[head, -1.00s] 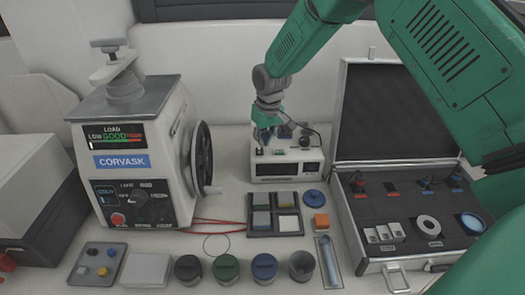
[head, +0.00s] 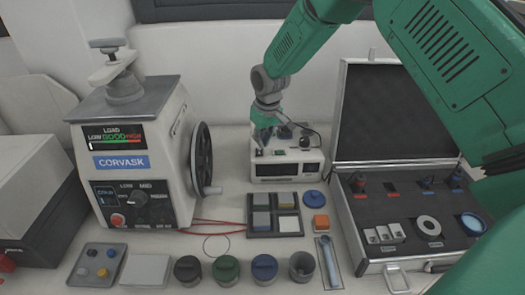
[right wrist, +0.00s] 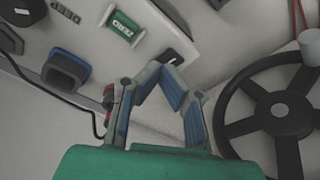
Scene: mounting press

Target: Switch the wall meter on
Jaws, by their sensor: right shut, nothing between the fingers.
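The meter (head: 286,168) is a white box with a dark, blank-looking front display, standing against the back wall. In the right wrist view its pale top (right wrist: 105,45) carries a green labelled part (right wrist: 125,30), a blue-and-black socket (right wrist: 66,70) and a small black switch (right wrist: 172,58). My right gripper (head: 264,142) is over the left part of the meter's top. In the right wrist view its closed, empty fingers (right wrist: 162,77) point at the edge by the black switch. I cannot tell whether they touch it, or the switch position. My left gripper is not in view.
An open case (head: 345,225) is on the right. A sample tray (head: 274,228) and several round pots are in front. A red cable (head: 215,222) lies on the table.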

